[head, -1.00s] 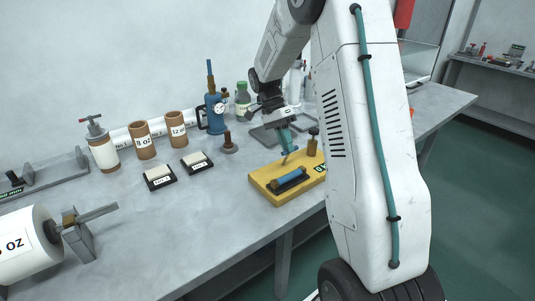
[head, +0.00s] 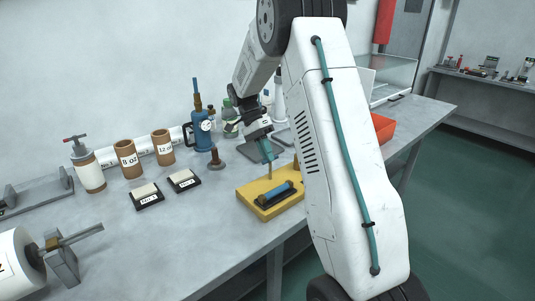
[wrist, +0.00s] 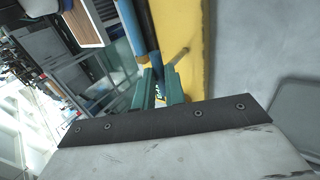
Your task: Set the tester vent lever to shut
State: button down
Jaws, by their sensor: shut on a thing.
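My gripper (head: 267,158) has teal fingers and points down over a yellow base (head: 263,211) with a blue cylinder (head: 276,193) in a dark cradle. The fingers are shut on a thin tan rod (head: 270,172) that reaches down toward the base and looks nearly upright in the head view. In the wrist view the fingers (wrist: 160,90) sit close together, with the rod (wrist: 181,54) just beyond them over yellow. I cannot tell whether this rod is the vent lever. A blue pump-like device (head: 203,133) with a round gauge stands behind.
Two small dark trays (head: 148,203) with white blocks and brown cups (head: 127,160) stand on the grey bench to the left. A brown peg (head: 216,160) stands behind the base. A large white roll (head: 15,270) is at front left. My arm hides part of the right side.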

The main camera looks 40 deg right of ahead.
jog(key=shift+w+f, duration=0.2)
jog(key=shift+f, duration=0.1)
jog(key=c, duration=1.7)
grip_release()
jog(key=shift+o, duration=1.2)
jog(key=shift+w+a+f, duration=0.1)
jog(key=shift+w+f, duration=0.05)
jog(key=shift+w, duration=0.1)
jog(key=shift+s, duration=0.1)
jog(key=v, duration=0.8)
jog(key=shift+s, duration=0.1)
